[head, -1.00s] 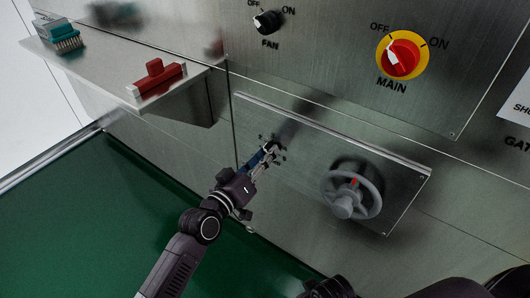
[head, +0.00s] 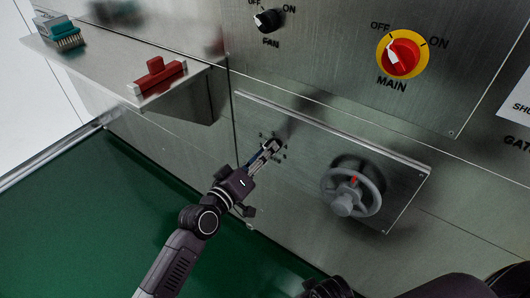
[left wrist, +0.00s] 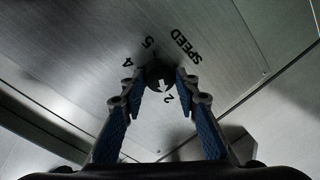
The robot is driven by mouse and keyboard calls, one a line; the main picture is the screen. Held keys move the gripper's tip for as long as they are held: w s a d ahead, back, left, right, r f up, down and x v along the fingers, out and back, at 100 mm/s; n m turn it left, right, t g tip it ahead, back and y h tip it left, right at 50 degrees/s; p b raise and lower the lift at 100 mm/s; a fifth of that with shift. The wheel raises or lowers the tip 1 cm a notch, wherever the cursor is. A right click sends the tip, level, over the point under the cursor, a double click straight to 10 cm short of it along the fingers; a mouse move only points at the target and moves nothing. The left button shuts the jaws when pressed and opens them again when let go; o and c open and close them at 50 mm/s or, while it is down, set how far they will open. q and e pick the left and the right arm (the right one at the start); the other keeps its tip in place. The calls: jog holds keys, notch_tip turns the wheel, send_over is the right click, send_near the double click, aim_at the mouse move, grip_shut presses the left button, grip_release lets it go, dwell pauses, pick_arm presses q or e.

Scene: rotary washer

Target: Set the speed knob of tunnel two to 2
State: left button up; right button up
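The speed knob (left wrist: 159,73) is small and black with a white arrow. In the left wrist view the arrow points at the printed 2 (left wrist: 168,98). The word SPEED and the numbers 5 and 4 also show; my fingers may cover others. My left gripper (head: 270,149) reaches the lower panel in the head view and mostly hides the knob there. In the left wrist view its two blue-padded fingers (left wrist: 162,80) stand on either side of the knob. I cannot tell whether they press on it. A dark part of mine, perhaps my right gripper (head: 328,288), shows at the bottom edge.
A grey handwheel (head: 350,190) sticks out of the same panel (head: 300,165), to the right. Above are the black FAN knob (head: 268,21) and the red and yellow MAIN switch (head: 402,54). A metal shelf (head: 100,60) at upper left bears a brush (head: 60,33) and a red tool (head: 157,76).

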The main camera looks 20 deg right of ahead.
pick_arm(q)
jog(key=o, duration=0.4)
jog(key=shift+o, duration=0.2)
jog(key=f+v, duration=0.1)
jog(key=v, duration=1.1)
jog(key=shift+r, duration=0.45)
